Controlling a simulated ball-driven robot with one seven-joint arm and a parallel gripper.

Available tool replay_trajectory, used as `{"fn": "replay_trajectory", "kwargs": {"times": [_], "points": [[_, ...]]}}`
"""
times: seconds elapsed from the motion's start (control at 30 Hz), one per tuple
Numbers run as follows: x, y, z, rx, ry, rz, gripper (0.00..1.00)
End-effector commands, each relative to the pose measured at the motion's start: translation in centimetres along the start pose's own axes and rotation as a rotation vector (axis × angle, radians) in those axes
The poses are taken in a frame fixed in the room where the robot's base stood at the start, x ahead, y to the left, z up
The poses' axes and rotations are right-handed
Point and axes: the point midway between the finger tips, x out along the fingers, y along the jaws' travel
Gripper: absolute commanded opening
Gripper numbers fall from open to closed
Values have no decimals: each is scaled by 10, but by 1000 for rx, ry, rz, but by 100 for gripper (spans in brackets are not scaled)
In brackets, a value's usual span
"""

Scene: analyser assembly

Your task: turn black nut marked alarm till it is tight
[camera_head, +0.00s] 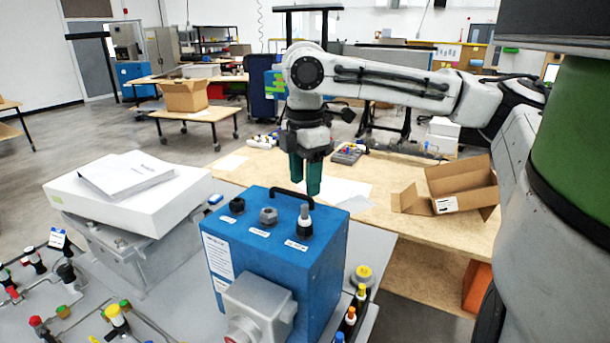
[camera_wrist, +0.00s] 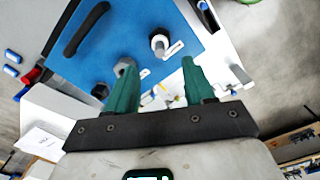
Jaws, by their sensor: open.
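The blue analyser box (camera_head: 325,262) has three fittings on top, each with a small white label too small to read. A black nut (camera_head: 237,205) sits at the left, a grey hex nut (camera_head: 268,215) in the middle, and a black nut with a white stem (camera_head: 304,221) at the right. I cannot tell which label says alarm. My gripper (camera_head: 304,190) is open and empty, above the box's back right part. In the wrist view, my gripper (camera_wrist: 158,68) has the grey nut (camera_wrist: 124,66) by its left fingertip and the white-stemmed nut (camera_wrist: 158,43) beyond the gap.
A black carry handle (camera_head: 292,194) stands on the box top behind the nuts. A grey housing (camera_head: 262,305) juts from its front. A white case (camera_head: 130,190) with papers stands left. Bottles (camera_head: 350,318) stand right. An open cardboard box (camera_head: 455,188) lies on the wooden table behind.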

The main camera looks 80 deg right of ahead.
Motion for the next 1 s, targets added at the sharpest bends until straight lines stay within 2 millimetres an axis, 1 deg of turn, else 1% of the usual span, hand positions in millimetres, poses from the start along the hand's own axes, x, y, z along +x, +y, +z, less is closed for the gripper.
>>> {"fn": "replay_trajectory", "kwargs": {"times": [0.03,0.2,0.37,0.8,1.0], "points": [[11,0,0,0,-1,-1,53],[30,0,0,0,-1,0,53],[44,0,0,-1,2,0,53],[92,0,0,0,1,-1,53],[107,0,0,0,0,0,53]]}}
